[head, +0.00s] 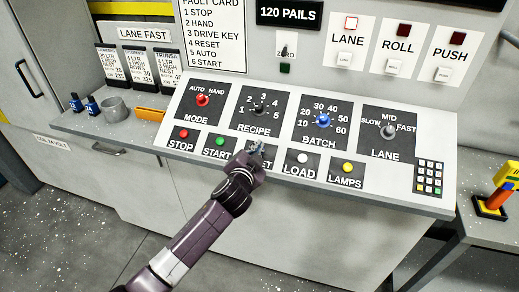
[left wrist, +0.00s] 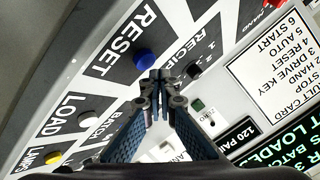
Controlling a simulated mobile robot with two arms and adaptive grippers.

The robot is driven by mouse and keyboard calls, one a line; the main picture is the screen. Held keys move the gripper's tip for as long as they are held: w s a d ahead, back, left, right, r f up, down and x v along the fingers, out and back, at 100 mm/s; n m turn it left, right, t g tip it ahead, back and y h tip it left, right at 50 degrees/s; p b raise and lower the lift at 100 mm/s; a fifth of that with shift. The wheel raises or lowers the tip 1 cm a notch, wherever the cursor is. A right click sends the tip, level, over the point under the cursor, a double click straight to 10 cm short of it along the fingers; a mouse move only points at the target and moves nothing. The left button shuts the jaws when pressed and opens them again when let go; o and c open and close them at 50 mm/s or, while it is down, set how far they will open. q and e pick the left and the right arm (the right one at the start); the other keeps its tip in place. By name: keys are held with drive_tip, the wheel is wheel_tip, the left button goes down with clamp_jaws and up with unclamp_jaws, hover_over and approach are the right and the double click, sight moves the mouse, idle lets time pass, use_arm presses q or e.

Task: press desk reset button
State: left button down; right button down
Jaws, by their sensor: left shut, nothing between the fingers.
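The blue reset button (left wrist: 145,60) sits on a dark plate labelled RESET (left wrist: 110,56) on the sloped desk panel, in the left wrist view. In the head view my left gripper (head: 257,149) covers the button and most of its label. In the left wrist view my left gripper (left wrist: 160,76) is shut and empty, its tips appearing right beside the button. I cannot tell whether they touch it. My right gripper is in neither view.
The green START button (head: 219,141) and white LOAD button (head: 302,158) flank the reset plate. Red STOP (head: 184,133) and yellow LAMPS (head: 347,167) buttons lie farther out. The MODE (head: 203,100), BATCH (head: 322,120) and LANE (head: 388,131) knobs stand above.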

use_arm(q)
drive_tip(key=shift+w+d+f, duration=0.1)
drive_tip(key=shift+w+f, duration=0.1)
drive_tip(key=shift+f, duration=0.1)
drive_tip(key=shift+w+f+b, duration=0.2)
drive_tip(key=shift+f+b, duration=0.25)
drive_tip(key=shift+b, duration=0.25)
idle(0.4)
idle(0.4)
drive_tip(key=shift+s+r+p, duration=0.4)
drive_tip(key=shift+r+p, duration=0.4)
drive_tip(key=shift+p, duration=0.25)
drive_tip(key=shift+s+r+p, duration=0.15)
drive_tip(key=shift+r+p, duration=0.35)
drive_tip(key=shift+p, duration=0.15)
drive_tip(key=s+r+p, duration=0.1)
drive_tip(key=p, duration=0.1)
drive_tip(key=s+a+r+p, duration=0.1)
drive_tip(key=r+p, duration=0.1)
drive_tip(key=shift+r, duration=0.15)
